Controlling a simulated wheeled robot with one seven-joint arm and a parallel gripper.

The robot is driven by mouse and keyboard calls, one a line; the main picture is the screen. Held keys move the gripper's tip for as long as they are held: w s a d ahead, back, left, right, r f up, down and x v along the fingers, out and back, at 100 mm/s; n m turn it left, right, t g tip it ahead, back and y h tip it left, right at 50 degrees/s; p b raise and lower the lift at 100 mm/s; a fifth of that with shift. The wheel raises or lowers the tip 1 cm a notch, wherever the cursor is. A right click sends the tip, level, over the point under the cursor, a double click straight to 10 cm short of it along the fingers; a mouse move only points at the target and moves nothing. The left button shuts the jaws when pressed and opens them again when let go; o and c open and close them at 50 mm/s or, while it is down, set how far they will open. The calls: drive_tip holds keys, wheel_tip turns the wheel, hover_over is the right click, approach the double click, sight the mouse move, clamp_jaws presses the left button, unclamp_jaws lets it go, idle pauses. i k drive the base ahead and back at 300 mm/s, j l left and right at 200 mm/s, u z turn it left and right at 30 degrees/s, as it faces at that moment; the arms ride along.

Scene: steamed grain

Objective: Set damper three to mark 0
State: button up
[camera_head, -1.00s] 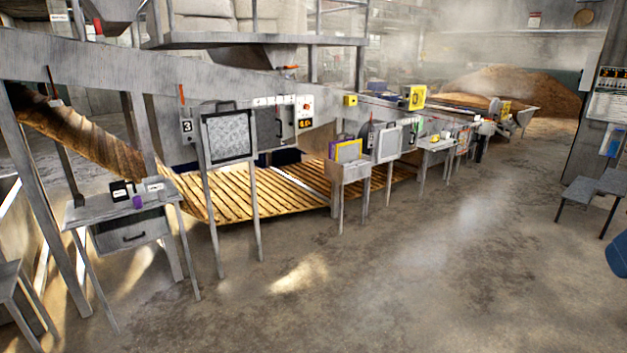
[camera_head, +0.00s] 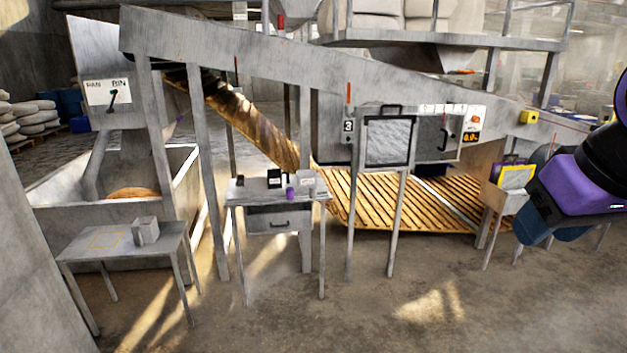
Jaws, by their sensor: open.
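The black plate with a white 3 (camera_head: 348,126) is on the front of the long sloping grey machine, right of centre. An upright red-tipped rod (camera_head: 348,93) stands just above it. To the right is a grey panel with a dark handle (camera_head: 445,138), with a row of small white tags (camera_head: 450,108) above it. Their writing is too small to read, so I cannot tell the damper's mark. A black-framed mesh sheet (camera_head: 388,140) on legs stands in front and covers part of this area. My purple and black arm shows at the right edge, away from the plate; no jaws are visible.
A small table with a drawer (camera_head: 278,218) stands left of the mesh sheet. A lower grey table (camera_head: 80,246) with a pale box is at front left. A stand with a yellow-framed board (camera_head: 517,178) is at right. The front floor is open.

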sight(432, 133)
drive_tip(key=i+j, duration=0.1)
drive_tip(key=i, duration=1.55)
drive_tip(key=i+z, duration=0.4)
drive_tip(key=i, duration=0.15)
drive_tip(key=i+j+z, duration=0.25)
drive_tip(key=i+z, duration=0.15)
drive_tip(key=i, duration=0.15)
drive_tip(key=i+j+z, duration=0.85)
drive_tip(key=i, duration=0.1)
